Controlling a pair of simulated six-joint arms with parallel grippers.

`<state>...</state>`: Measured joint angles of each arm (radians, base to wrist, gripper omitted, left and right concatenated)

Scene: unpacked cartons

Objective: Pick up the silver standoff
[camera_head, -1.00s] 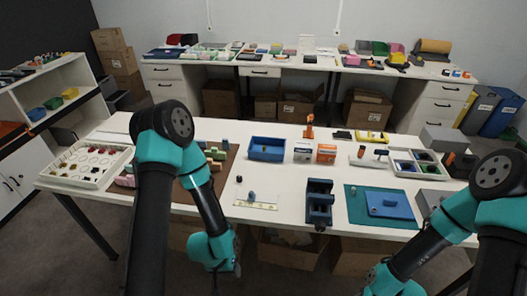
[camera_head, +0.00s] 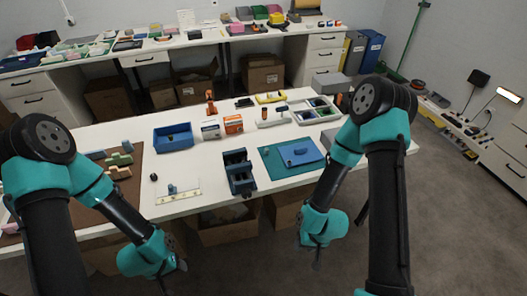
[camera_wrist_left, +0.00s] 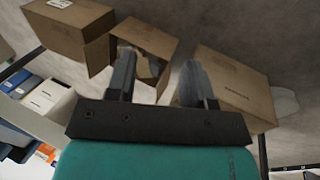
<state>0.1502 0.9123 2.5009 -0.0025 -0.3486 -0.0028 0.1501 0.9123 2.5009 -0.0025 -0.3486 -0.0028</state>
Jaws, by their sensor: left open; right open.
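I cannot clearly make out a silver standoff in these views. A small blue-grey piece (camera_head: 172,188) stands on a white strip (camera_head: 178,195) near the front edge of the table, and a small dark piece (camera_head: 154,177) is behind it to the left; both are too small to identify. My left gripper (camera_head: 174,274) is low, in front of the table edge and below its top. In the left wrist view it (camera_wrist_left: 158,80) is open and empty, facing cartons on the floor. My right gripper (camera_head: 314,258) is open and hangs in front of the table, touching nothing.
A blue bin (camera_head: 174,137), a dark blue vise (camera_head: 239,172), a green mat (camera_head: 270,160) with a blue block, and a divided tray (camera_head: 315,110) are on the white table (camera_head: 205,170). Cartons (camera_head: 222,222) stand underneath.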

